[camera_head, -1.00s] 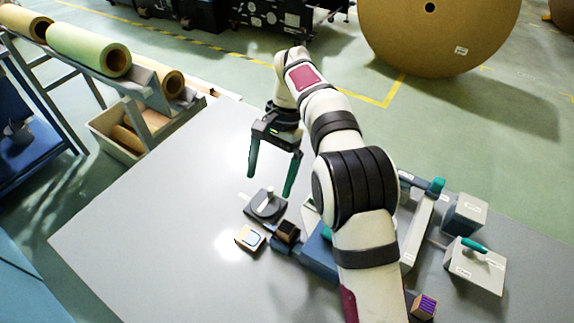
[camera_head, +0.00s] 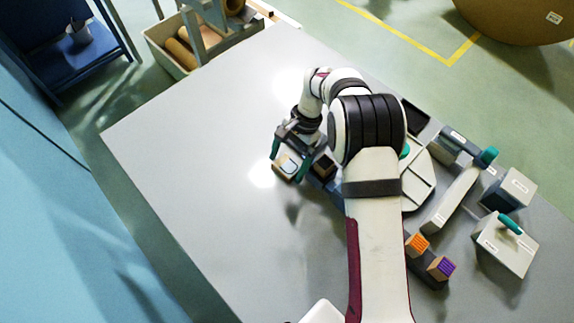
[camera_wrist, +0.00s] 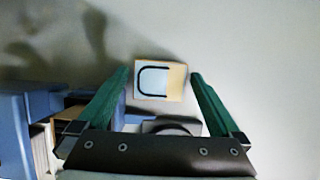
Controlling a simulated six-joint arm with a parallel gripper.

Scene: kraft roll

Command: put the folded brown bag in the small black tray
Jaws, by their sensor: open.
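A small tan square piece with a pale face and a black loop (camera_head: 284,168), which looks like the folded brown bag, lies flat on the grey table. It also shows in the wrist view (camera_wrist: 172,82), just beyond and between my fingertips. My gripper (camera_head: 289,164) is open, its green fingers pointing down around the bag's position. In the wrist view my gripper (camera_wrist: 160,75) has nothing held between its fingers. A dark, shallow rectangular thing (camera_head: 415,117) behind my arm looks like the small black tray; my arm hides part of its surroundings.
A dark box with a brown top (camera_head: 323,166) stands just right of the bag. Blue bins (camera_wrist: 45,101) show at left in the wrist view. The table's left side is clear.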

